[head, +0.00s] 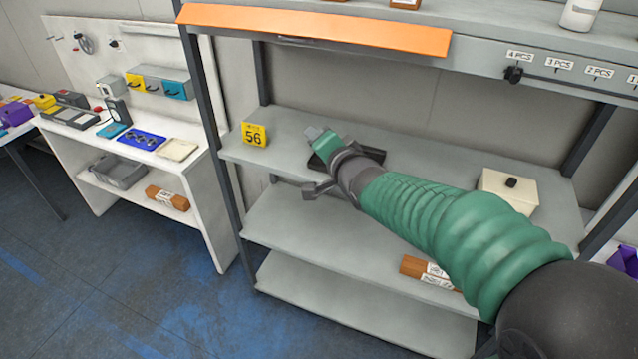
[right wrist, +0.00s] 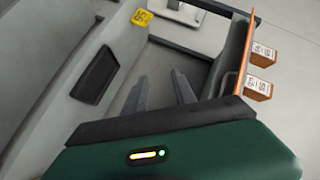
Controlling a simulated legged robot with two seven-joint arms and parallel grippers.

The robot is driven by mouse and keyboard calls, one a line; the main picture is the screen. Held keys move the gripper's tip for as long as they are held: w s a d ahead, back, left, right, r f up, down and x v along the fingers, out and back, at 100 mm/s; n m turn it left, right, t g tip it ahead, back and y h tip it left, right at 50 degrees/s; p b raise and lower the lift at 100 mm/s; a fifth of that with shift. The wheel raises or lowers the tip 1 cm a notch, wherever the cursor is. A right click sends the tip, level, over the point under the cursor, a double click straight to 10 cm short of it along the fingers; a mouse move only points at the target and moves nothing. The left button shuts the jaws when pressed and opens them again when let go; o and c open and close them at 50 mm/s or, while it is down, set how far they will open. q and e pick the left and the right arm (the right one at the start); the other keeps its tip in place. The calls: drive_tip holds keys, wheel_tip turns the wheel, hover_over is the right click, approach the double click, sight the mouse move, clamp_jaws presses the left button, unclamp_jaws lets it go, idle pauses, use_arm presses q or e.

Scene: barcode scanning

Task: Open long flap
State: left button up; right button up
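The long orange flap (head: 315,30) runs along the front of the upper shelf in the head view, sloping outward. In the right wrist view the flap (right wrist: 243,55) shows as a thin orange edge to the right of the fingers. My right gripper (head: 313,133) is below the flap, apart from it, over the middle shelf. In the right wrist view my right gripper (right wrist: 160,88) has its two dark fingers apart with nothing between them. My left gripper is not in view.
Small brown boxes (right wrist: 260,88) stand beyond the flap. A dark post (head: 205,100) bounds the rack's left. The space between the shelves is mostly open.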

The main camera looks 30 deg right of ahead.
wheel_tip(320, 180, down, 8)
drive_tip(key=s+a+n+g+b, duration=0.1)
drive_tip(key=b, duration=0.1)
drive_tip(key=shift+s+n+g, duration=0.3)
drive_tip(key=shift+s+g, duration=0.1)
